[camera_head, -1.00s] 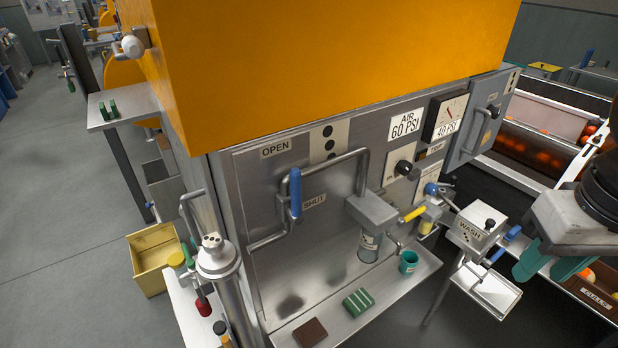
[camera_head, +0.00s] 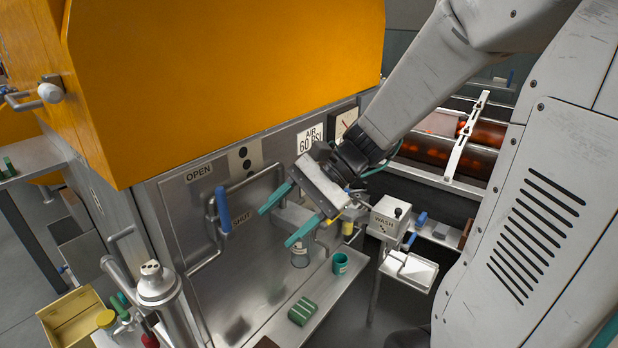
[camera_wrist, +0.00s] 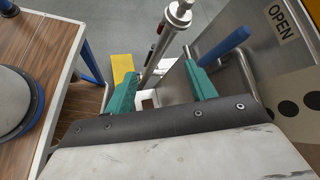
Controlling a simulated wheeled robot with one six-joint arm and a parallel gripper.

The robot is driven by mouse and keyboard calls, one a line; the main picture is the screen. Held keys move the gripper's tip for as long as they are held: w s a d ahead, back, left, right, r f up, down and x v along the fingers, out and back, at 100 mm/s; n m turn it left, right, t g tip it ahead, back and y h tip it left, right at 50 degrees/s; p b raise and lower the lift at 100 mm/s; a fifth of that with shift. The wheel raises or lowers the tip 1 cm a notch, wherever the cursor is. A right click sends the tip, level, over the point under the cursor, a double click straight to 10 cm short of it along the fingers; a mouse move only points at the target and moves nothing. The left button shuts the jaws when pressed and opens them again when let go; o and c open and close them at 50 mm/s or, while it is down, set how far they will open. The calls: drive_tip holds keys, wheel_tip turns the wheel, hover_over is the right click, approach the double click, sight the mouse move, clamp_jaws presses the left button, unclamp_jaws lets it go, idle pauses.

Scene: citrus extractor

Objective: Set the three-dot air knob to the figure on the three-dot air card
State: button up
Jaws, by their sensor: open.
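The AIR 60 PSI card (camera_head: 309,138) is on the steel machine panel (camera_head: 180,215), under the orange hood in the head view; its lower part is covered by my gripper. The air knob is hidden behind my gripper and arm. The gauge (camera_head: 345,121) beside the card is partly covered by my arm. My gripper (camera_head: 277,226) is open and empty, its teal fingers pointing left in front of the panel, near the blue-handled lever. In the wrist view my open gripper (camera_wrist: 165,82) has nothing between its fingertips.
The blue lever grip (camera_head: 223,211) stands out from the panel between OPEN and SHUT labels. A plate with black dots (camera_head: 243,158) is above it. The shelf below holds a green striped block (camera_head: 302,312) and a teal cup (camera_head: 340,263). A WASH box (camera_head: 389,215) stands right.

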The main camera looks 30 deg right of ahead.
drive_tip(key=w+d+f+m+t+h, duration=0.2)
drive_tip(key=w+d+f+m+t, duration=0.25)
drive_tip(key=d+m, duration=0.35)
drive_tip(key=w+d+f+m+t+h, duration=0.1)
drive_tip(key=w+d+f+m+t, duration=0.2)
drive_tip(key=w+d+m+t, duration=0.45)
drive_tip(key=w+d+f+m+t+h, duration=0.2)
drive_tip(key=w+d+f+m+t, duration=0.15)
drive_tip(key=d+m, duration=0.45)
drive_tip(key=w+n, duration=0.1)
drive_tip(key=w, duration=0.5)
drive_tip(key=shift+w, duration=0.35)
drive_tip(key=shift+n, duration=0.25)
drive_tip(key=c, duration=1)
